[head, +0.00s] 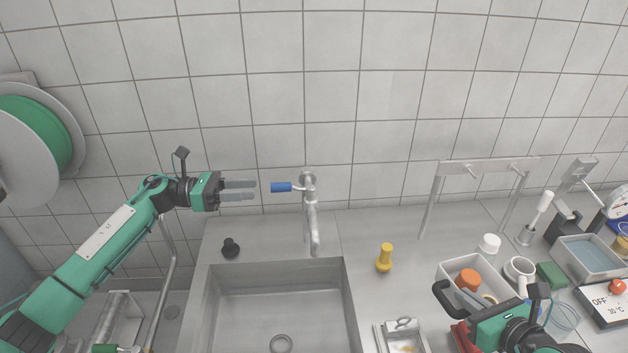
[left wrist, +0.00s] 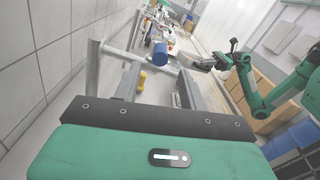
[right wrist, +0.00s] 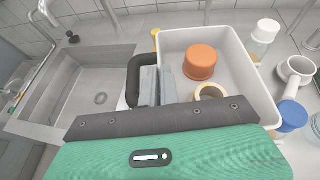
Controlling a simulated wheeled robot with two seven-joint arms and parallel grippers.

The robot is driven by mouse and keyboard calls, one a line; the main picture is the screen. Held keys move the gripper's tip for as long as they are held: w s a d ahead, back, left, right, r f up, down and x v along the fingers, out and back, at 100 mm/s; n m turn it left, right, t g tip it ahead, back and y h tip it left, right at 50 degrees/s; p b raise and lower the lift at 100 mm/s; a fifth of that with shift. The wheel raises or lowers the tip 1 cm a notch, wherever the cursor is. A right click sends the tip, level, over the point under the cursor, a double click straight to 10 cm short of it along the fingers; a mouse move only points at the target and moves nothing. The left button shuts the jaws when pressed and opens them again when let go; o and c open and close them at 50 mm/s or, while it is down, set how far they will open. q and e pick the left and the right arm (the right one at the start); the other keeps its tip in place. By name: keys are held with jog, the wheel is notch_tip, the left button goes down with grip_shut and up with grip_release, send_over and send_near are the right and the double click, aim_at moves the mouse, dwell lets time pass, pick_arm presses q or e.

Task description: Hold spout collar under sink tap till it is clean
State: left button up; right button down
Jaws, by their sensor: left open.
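The sink tap (head: 312,225) stands behind the steel sink (head: 350,290), with a blue lever (head: 281,187) pointing left. My left gripper (head: 240,190) is open and empty, just left of the lever and apart from it. The lever also shows beyond the open fingers in the left wrist view (left wrist: 160,53). My right gripper (right wrist: 158,86) looks shut on a black loop-shaped piece (right wrist: 136,72) beside a white bin. The black loop (head: 443,297) also shows in the head view; I cannot tell if it is the spout collar. A cream ring (right wrist: 211,92) lies in the bin, partly hidden.
The white bin (right wrist: 232,37) also holds an orange cap (right wrist: 200,62). A yellow piece (head: 385,258) and a black knob (head: 231,248) stand on the counter. A small steel tray (head: 382,340) lies right of the sink. Mug, bottles and a heated bath crowd the right. The sink is empty.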

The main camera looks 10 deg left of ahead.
aim_at(289, 187)
pick_arm(q)
jog(key=p+x, duration=0.3)
jog(key=x, duration=0.6)
jog(key=shift+w+p, duration=0.1)
jog(key=shift+p, duration=0.3)
pick_arm(e)
notch_tip(289, 187, up, 4)
jog(key=shift+r, duration=0.2)
pick_arm(q)
jog(key=shift+d, duration=0.45)
pick_arm(e)
jog(key=shift+d+r, duration=0.1)
jog(key=shift+r, duration=0.05)
pick_arm(q)
jog(key=shift+w+f, duration=0.1)
grip_shut()
